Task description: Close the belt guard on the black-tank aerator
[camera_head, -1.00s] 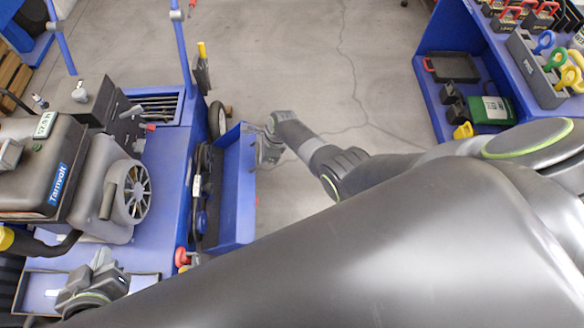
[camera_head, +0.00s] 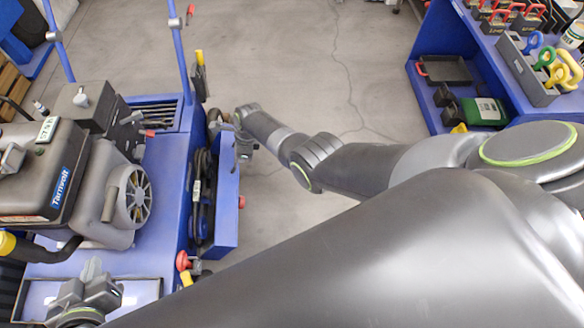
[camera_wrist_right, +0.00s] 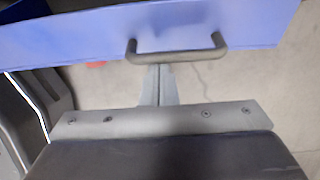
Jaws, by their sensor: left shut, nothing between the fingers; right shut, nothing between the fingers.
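The black-tank aerator (camera_head: 35,180) stands at the left in the head view, with its dark tank and an engine cover. Its blue belt guard (camera_head: 227,192) hangs at the machine's right side, partly open, with dark belt and pulleys (camera_head: 203,190) showing in the gap. In the right wrist view the guard (camera_wrist_right: 90,32) crosses the top and carries a grey handle (camera_wrist_right: 178,56). My right gripper (camera_wrist_right: 158,72) is shut and empty just below the handle; I cannot tell whether they touch. My left gripper (camera_head: 92,272) is shut and empty over the aerator's front tray.
A blue shelf unit (camera_head: 420,95) with tools and a green container (camera_head: 478,112) stands at the right. A red knob (camera_head: 183,261) sits near the guard's front end. Grey floor (camera_head: 270,60) lies open between aerator and shelf. My right arm covers the lower right.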

